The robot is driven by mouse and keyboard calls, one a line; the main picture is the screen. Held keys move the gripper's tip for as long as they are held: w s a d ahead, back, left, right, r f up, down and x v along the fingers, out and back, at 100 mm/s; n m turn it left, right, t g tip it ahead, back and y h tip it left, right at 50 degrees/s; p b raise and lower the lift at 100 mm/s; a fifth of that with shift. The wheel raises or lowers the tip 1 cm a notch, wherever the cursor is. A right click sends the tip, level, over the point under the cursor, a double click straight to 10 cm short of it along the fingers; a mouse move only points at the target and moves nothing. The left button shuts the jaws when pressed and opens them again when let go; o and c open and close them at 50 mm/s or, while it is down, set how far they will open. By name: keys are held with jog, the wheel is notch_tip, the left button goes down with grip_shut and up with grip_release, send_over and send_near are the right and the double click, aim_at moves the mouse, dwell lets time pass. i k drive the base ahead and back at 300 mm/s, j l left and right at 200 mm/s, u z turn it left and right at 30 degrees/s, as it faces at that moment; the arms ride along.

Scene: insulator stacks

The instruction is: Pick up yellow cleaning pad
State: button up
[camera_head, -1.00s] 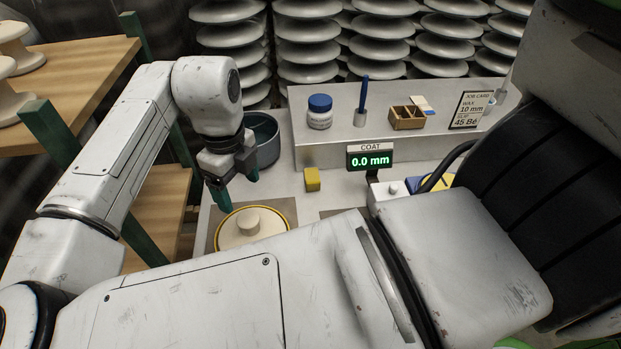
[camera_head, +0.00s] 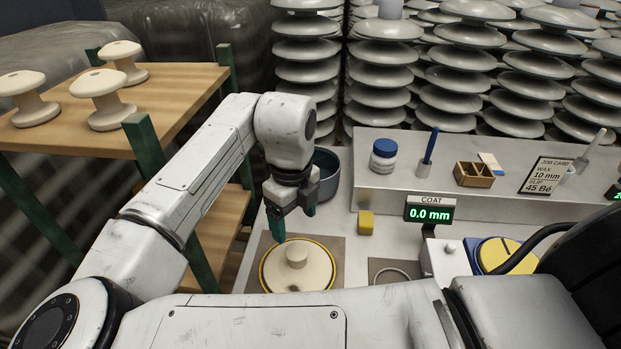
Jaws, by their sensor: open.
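Two yellow things show, and I cannot tell for certain which is the cleaning pad. A small yellow block (camera_head: 365,222) sits on the grey bench, right of my gripper. A round yellow pad (camera_head: 501,253) lies on a blue base farther right, with a dark hose and my own body covering part of it. My gripper (camera_head: 294,221) is open and empty, with green fingers pointing down. It hangs just behind and above a cream insulator disc (camera_head: 297,266) with a yellow rim, apart from the yellow block.
A dark round pot (camera_head: 324,175) stands behind my gripper. A raised shelf (camera_head: 400,200) holds a blue-lidded jar (camera_head: 383,155), a brush, a wooden box (camera_head: 474,175) and a job card. The COAT display (camera_head: 430,213) stands right of the block. A wooden rack (camera_head: 170,95) is at left.

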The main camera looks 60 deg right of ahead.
aim_at(366, 225)
jog(key=i+j+z, duration=0.15)
jog(key=j+z, duration=0.25)
jog(key=i+j+z, duration=0.1)
jog(key=z, duration=0.3)
jog(key=j+z, duration=0.4)
jog(key=i+j, duration=0.05)
